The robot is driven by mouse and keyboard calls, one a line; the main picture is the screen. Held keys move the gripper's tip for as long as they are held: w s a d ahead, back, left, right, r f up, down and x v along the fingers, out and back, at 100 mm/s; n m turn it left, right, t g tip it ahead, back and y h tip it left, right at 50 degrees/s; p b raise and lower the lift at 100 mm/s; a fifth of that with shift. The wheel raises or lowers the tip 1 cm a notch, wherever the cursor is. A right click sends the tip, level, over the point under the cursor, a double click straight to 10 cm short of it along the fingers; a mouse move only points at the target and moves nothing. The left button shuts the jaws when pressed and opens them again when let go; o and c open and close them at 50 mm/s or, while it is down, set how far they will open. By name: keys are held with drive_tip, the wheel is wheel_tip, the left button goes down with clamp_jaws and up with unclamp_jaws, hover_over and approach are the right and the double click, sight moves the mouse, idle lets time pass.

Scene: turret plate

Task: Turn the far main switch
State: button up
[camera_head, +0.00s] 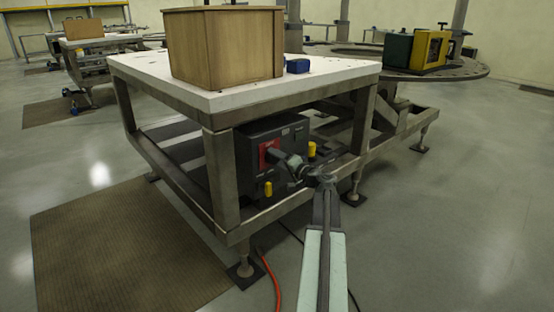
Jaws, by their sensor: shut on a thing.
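A dark grey control box (244,166) sits under the near white-topped bench. On its front is a main switch with a red plate (264,160). My gripper (277,156) is at the front of this red plate, shut on the switch's dark knob, which is mostly hidden by the jaws. The angle of the knob is too small and covered to tell. My arm reaches up to it from the bottom of the picture.
The bench's steel leg (221,185) and lower rail (330,180) stand close around my arm. Yellow caps (268,189) sit by the box. A wooden box (220,48) is on the bench top (230,98). A red cable (270,278) lies on the floor. Open floor lies right.

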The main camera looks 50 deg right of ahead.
drive_tip(key=o, duration=1.4)
drive_tip(key=shift+w, duration=0.1)
drive_tip(key=s, duration=0.8)
drive_tip(key=shift+a+f, duration=0.1)
drive_tip(key=shift+a, duration=0.2)
drive_tip(key=shift+w, duration=0.1)
